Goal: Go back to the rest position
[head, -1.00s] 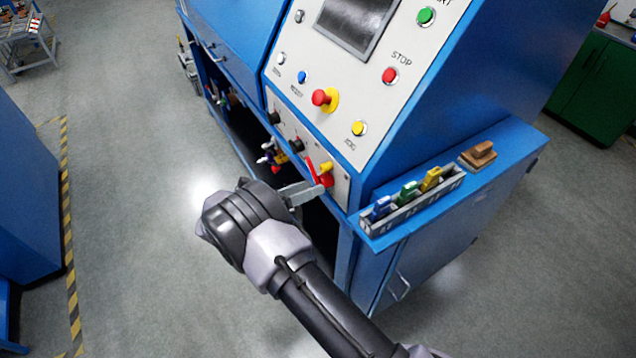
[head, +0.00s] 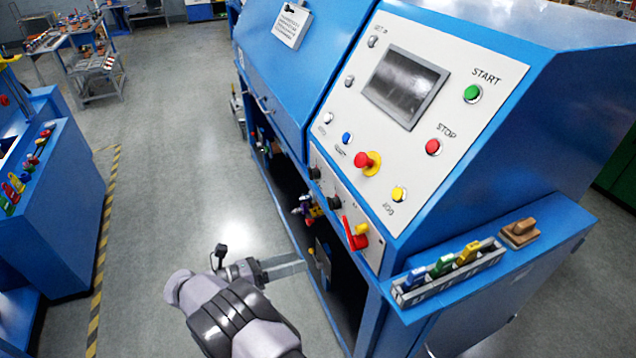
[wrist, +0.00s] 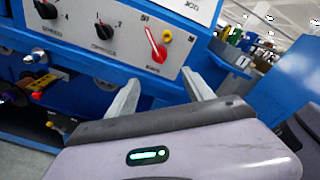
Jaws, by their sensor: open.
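My gripper (head: 286,268) is open and empty in the head view, left of and below the machine's control panel (head: 375,203). In the wrist view my gripper (wrist: 161,92) shows two grey fingers spread apart with nothing between them. Beyond the fingers is a red lever switch (wrist: 155,45), standing tilted on the lower panel. The red lever also shows in the head view (head: 350,233), up and right of the fingers, with a gap between.
The blue machine (head: 560,110) fills the right side. Its side shelf bears a rack of coloured tags (head: 447,278) and a brown block (head: 519,232). An open lower bay lies beside the gripper. Grey floor (head: 180,180) is clear to the left, up to a blue bench (head: 60,225).

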